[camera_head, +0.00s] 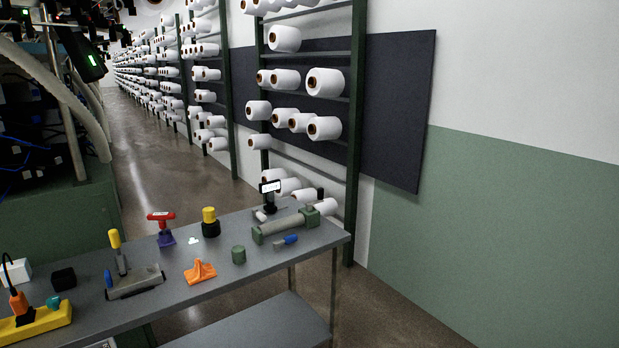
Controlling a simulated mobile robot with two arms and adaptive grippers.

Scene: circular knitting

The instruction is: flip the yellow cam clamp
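On the grey workbench (180,308), a yellow-handled lever (115,239) stands nearly upright on a dark stem at the left middle. Its stem meets a long grey block (135,284) with a blue end; this looks like the cam clamp, but I cannot tell for sure. Another piece with a yellow top (209,215) and a black round base stands farther back, upright. Neither of my grippers shows in the head view, so nothing is seen touching these things.
An orange bracket (200,272), a green cylinder (238,255), a red-handled tool (162,221) and a black cube (63,279) stand nearby. A yellow power strip (50,319) lies front left. A grey-green roller piece (285,226) and small display (269,187) are at the right.

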